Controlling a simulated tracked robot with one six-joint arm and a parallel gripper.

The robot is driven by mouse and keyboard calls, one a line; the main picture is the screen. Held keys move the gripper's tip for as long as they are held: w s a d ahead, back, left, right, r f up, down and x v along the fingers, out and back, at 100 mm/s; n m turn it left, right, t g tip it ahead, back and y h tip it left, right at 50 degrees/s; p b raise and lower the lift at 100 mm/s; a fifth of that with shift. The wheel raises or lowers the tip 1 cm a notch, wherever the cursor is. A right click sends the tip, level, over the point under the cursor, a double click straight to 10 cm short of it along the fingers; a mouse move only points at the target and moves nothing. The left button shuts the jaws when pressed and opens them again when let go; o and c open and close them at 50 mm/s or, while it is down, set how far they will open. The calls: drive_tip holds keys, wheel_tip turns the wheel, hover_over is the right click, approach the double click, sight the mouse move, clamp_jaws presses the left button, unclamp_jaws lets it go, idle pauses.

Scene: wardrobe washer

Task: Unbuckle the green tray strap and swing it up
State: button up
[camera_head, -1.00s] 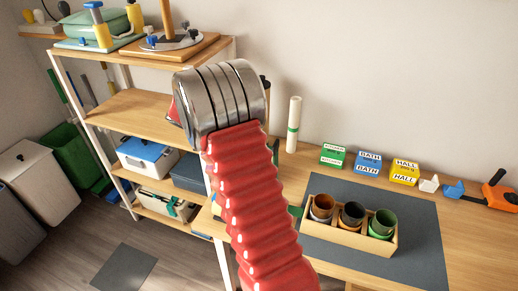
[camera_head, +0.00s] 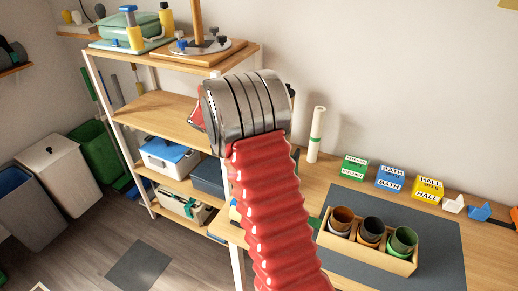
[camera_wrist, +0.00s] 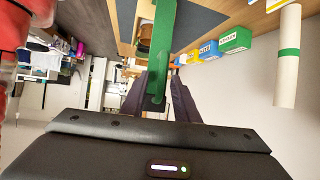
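The green strap (camera_wrist: 165,40) shows large in the wrist view, running down from the top toward my gripper (camera_wrist: 164,78). Its near end overlaps the space between the two dark fingers. Whether the fingers grip it or only stand around it cannot be told. In the head view a small piece of green (camera_head: 315,225) shows left of the wooden tray (camera_head: 350,250), mostly behind my red arm. The tray holds three cups on a dark mat (camera_head: 440,240). My gripper is hidden in the head view. The buckle cannot be made out.
Green, blue and yellow labelled boxes (camera_head: 390,179) line the back of the table. A white roll with a green band (camera_head: 316,135) stands behind my arm. A shelf unit (camera_head: 150,105) is at the left, with bins (camera_head: 62,175) beyond it.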

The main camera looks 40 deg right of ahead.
drive_tip(key=v, duration=1.3)
idle(0.4)
drive_tip(key=s+a+r+n+t+y, duration=0.1)
drive_tip(key=s+a+n+t+y, duration=0.7)
drive_tip(key=s+a+n+t, duration=0.7)
drive_tip(key=s+a+n, duration=0.5)
drive_tip(key=s+n, duration=0.2)
drive_tip(key=n, duration=0.6)
drive_tip(key=shift+r, duration=0.4)
drive_tip(key=shift+d, duration=0.15)
idle(0.6)
